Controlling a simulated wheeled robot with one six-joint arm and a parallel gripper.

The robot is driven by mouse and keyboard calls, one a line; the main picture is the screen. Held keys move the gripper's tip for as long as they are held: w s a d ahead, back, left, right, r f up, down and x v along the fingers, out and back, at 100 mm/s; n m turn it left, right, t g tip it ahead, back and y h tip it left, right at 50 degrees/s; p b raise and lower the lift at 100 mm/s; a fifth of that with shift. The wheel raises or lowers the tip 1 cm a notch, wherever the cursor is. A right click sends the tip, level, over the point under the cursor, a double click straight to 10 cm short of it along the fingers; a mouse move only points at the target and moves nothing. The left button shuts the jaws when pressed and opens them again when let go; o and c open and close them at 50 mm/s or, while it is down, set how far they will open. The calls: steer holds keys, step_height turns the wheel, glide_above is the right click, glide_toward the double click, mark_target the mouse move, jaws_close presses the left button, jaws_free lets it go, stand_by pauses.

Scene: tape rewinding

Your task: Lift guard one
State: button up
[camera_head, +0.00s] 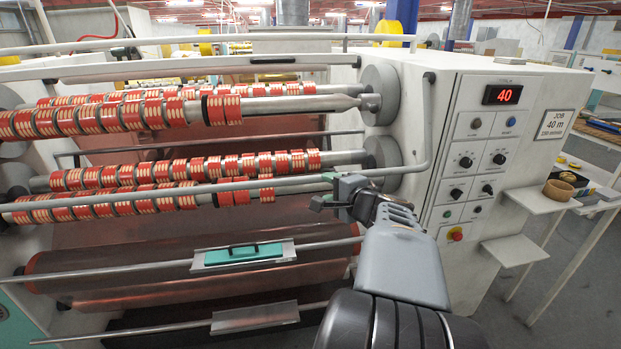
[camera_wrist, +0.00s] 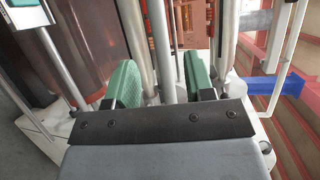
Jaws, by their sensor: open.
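My gripper (camera_head: 326,191) is at this bar's right part, close to the bend. In the wrist view the green finger pads of my gripper (camera_wrist: 162,82) are apart, with a grey bar (camera_wrist: 158,50) running between them. The pads are not visibly closed on it. Whether they touch it cannot be told.
A higher white guard rail (camera_head: 190,70) crosses above the red tape rolls (camera_head: 130,112). The control cabinet (camera_head: 470,70) stands to the right, its display reading 40. Other bars run close beside my gripper.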

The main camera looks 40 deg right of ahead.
mark_target(313, 181)
steer(key=w, duration=0.3)
steer(key=w+f, duration=0.1)
steer(key=w, duration=0.2)
steer(key=w+p, duration=0.1)
steer(key=w, duration=0.1)
steer(key=shift+w+d+f, duration=0.2)
steer(key=shift+w+f, duration=0.1)
steer(key=shift+w, duration=0.1)
jaws_close()
